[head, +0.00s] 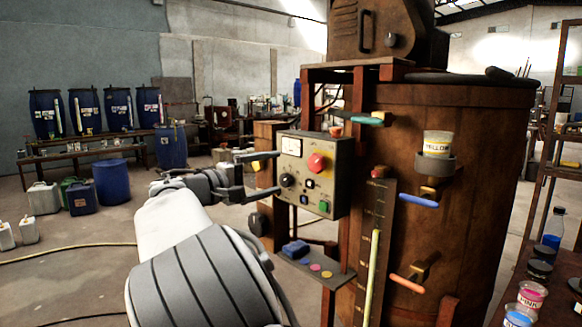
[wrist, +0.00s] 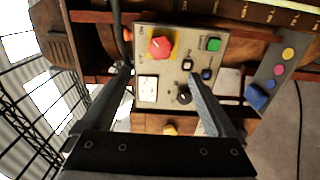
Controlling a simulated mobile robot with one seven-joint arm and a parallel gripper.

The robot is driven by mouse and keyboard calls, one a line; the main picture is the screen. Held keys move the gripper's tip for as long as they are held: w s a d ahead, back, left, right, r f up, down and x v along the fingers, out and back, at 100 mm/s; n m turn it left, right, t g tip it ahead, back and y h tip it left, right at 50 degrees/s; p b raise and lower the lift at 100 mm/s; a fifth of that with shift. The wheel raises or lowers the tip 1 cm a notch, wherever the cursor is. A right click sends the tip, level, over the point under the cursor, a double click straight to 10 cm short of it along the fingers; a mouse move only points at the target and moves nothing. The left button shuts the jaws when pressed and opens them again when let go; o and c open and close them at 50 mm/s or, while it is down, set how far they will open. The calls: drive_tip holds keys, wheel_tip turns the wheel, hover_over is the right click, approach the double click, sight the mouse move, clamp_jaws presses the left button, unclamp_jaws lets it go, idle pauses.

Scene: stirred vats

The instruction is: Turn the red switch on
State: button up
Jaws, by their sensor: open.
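The red switch (head: 317,162) is a round red knob on a yellow plate, at the upper right of a grey control panel (head: 336,158). In the wrist view the panel appears turned on its side, with the red switch (wrist: 161,47) beyond the fingertips and apart from them. My gripper (head: 277,171) is open and empty, in front of the panel's left side, near the gauge and black knob. In the wrist view my gripper (wrist: 160,74) has its fingers spread either side of the gauge and black knob. I cannot tell whether a fingertip touches the panel.
The panel also carries a white gauge (wrist: 148,88), a black knob (wrist: 184,99), a green button (wrist: 213,44) and a blue button (wrist: 206,74). A small shelf (head: 335,280) with coloured buttons is below. A large wooden vat (head: 470,180) stands to the right.

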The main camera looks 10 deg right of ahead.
drive_tip(key=v, duration=0.4)
drive_tip(key=s+d+f+m+g+y, duration=0.1)
drive_tip(key=s+d+f+g+y, duration=0.3)
drive_tip(key=d, duration=0.5)
drive_tip(key=s+d+f+m+g+y, duration=0.2)
drive_tip(key=s+d+f, duration=0.2)
drive_tip(key=s+d, duration=0.4)
drive_tip(key=s+a+f+m+t+y, duration=0.15)
drive_tip(key=s+f+y, duration=0.25)
drive_tip(key=s, duration=0.8)
drive_tip(key=s+a+f+m+y, duration=0.1)
drive_tip(key=s+f+m+y, duration=0.3)
drive_tip(key=s, duration=0.9)
wheel_tip(320, 180, up, 17)
drive_tip(key=n+p, duration=0.1)
drive_tip(key=p, duration=1.7)
drive_tip(key=shift+w+d+y, duration=0.15)
drive_tip(key=shift+w+y, duration=0.15)
drive_tip(key=shift+w, duration=0.05)
